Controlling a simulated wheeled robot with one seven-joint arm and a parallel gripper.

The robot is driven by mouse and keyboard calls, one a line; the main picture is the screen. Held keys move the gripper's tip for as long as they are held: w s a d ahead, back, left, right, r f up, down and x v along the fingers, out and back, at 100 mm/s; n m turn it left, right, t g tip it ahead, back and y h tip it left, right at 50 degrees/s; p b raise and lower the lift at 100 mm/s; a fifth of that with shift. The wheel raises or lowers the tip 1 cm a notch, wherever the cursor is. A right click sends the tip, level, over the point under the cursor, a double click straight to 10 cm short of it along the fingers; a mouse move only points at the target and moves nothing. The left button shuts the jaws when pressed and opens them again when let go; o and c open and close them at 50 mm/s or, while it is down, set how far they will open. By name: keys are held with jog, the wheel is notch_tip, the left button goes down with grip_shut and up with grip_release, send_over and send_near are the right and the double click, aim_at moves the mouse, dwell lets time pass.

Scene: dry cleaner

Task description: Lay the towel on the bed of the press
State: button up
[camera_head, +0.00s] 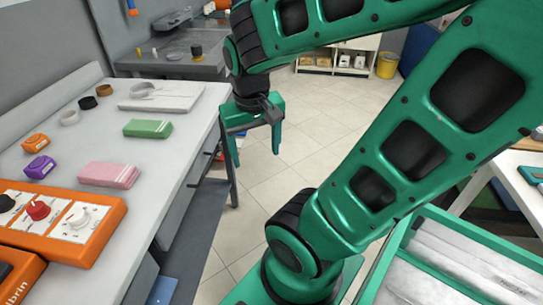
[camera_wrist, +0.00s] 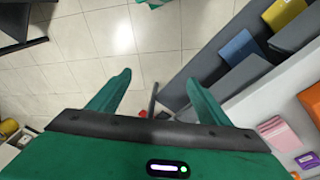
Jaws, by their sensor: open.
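A folded green towel (camera_head: 147,128) lies on the grey counter (camera_head: 60,140). My gripper (camera_head: 257,150) is open and empty, pointing down over the floor just right of the counter edge.
An orange panel with knobs (camera_head: 72,221) fills the near counter. Small orange (camera_head: 36,143) and purple (camera_head: 40,167) items and several rings sit at the counter's left. A dark bench (camera_head: 180,62) stands at the back.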

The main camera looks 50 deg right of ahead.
jog(key=s+y, duration=0.1)
jog(key=s, duration=0.5)
jog(key=shift+d+r+m+g+y, duration=0.3)
jog(key=shift+d+r+m+g, duration=0.05)
jog(key=shift+r+m+g, duration=0.05)
jog(key=shift+w+f, duration=0.25)
jog(key=shift+w, duration=0.3)
